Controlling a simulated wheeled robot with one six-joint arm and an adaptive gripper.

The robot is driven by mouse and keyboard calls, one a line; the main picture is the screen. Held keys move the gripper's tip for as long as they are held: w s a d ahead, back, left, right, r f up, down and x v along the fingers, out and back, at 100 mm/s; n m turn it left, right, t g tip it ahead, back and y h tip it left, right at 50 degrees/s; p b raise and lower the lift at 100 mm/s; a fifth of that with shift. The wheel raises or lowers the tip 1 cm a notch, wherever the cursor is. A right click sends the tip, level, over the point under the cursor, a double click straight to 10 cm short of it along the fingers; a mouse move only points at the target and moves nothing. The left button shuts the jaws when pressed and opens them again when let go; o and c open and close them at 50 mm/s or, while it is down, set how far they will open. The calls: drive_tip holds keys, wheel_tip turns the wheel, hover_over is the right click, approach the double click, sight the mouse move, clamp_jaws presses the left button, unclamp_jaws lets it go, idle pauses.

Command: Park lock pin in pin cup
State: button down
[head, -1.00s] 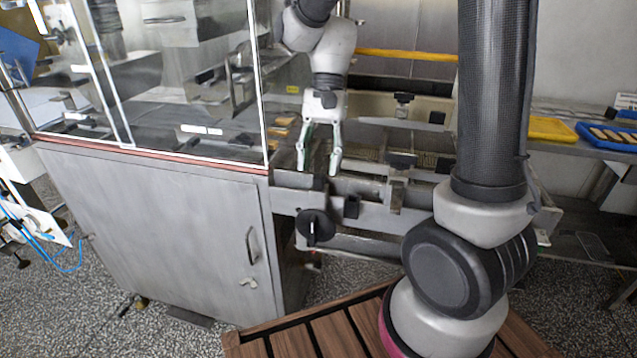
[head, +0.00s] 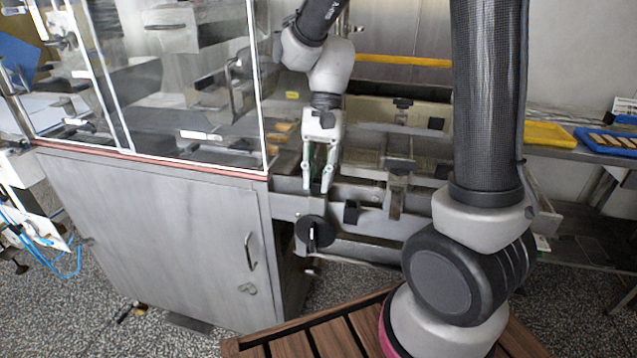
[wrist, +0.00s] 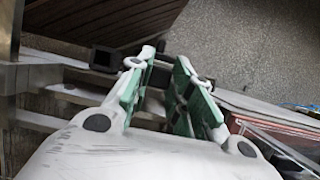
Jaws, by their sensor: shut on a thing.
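My gripper (head: 318,190) points down over the steel front rail, just above a black round disc (head: 315,232) with a pale handle. Its fingers have closed in on a small dark piece (wrist: 158,76) between the green pads, seen in the wrist view; it appears to be the lock pin, mostly hidden by the fingers. A small black square holder (head: 352,212), which looks like the pin cup, sits on the rail just right of the fingers. In the wrist view its square opening (wrist: 103,58) shows left of the fingertips.
A steel cabinet (head: 165,235) with a clear glazed enclosure stands close on the left. Machine rails and brackets (head: 398,170) lie behind and to the right. A yellow tray (head: 549,134) and a blue tray (head: 606,147) sit on the right bench.

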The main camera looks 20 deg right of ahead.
sight(319, 180)
wheel_tip(319, 180, up, 15)
drive_tip(key=shift+r, duration=0.2)
idle(1.1)
